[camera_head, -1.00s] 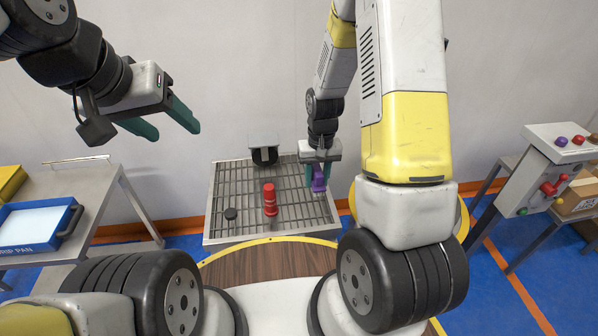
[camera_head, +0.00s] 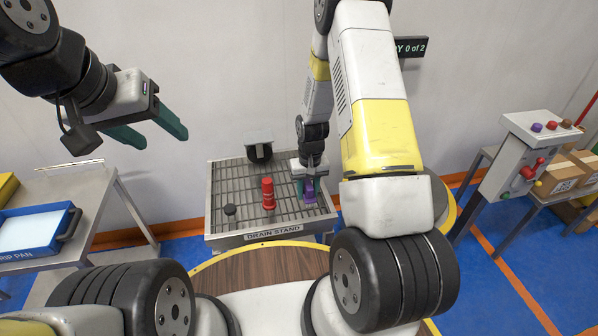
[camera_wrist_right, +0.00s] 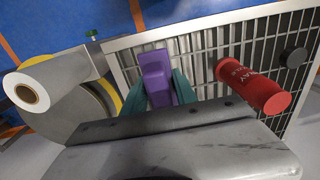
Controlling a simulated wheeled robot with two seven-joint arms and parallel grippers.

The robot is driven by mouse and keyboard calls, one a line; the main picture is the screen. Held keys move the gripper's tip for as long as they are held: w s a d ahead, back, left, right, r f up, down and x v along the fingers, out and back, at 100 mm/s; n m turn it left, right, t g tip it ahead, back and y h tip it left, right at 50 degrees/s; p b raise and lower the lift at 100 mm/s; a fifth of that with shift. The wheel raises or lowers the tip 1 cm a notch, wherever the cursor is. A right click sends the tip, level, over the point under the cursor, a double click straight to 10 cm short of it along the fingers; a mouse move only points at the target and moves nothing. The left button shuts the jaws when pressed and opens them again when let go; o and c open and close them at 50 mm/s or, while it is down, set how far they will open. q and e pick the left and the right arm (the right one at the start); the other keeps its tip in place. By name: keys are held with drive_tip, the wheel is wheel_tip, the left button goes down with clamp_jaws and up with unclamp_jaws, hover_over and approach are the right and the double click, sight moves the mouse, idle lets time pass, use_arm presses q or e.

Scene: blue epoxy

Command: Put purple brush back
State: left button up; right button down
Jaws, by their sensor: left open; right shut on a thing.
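The purple brush (camera_head: 309,192) is in my right gripper (camera_head: 308,186), over the right part of the drain stand's grate (camera_head: 240,188). In the right wrist view the purple brush (camera_wrist_right: 158,78) sits between the two green fingers, which are shut on it. I cannot tell whether the brush touches the grate. My left gripper (camera_head: 155,130) is open and empty, raised high at the left, above and left of the stand.
A blue drip pan (camera_head: 38,228) sits on the left table. A control box (camera_head: 535,145) stands right.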

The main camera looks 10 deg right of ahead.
sight(308, 184)
drive_tip(key=w, duration=0.3)
drive_tip(key=shift+w+d+f, duration=0.15)
drive_tip(key=shift+w+d, duration=0.05)
drive_tip(key=shift+d, duration=0.2)
drive_tip(key=shift+f, duration=1.8)
drive_tip(key=shift+f, duration=0.1)
drive_tip(key=c, duration=1)
unclamp_jaws()
drive_tip(key=shift+o, duration=0.2)
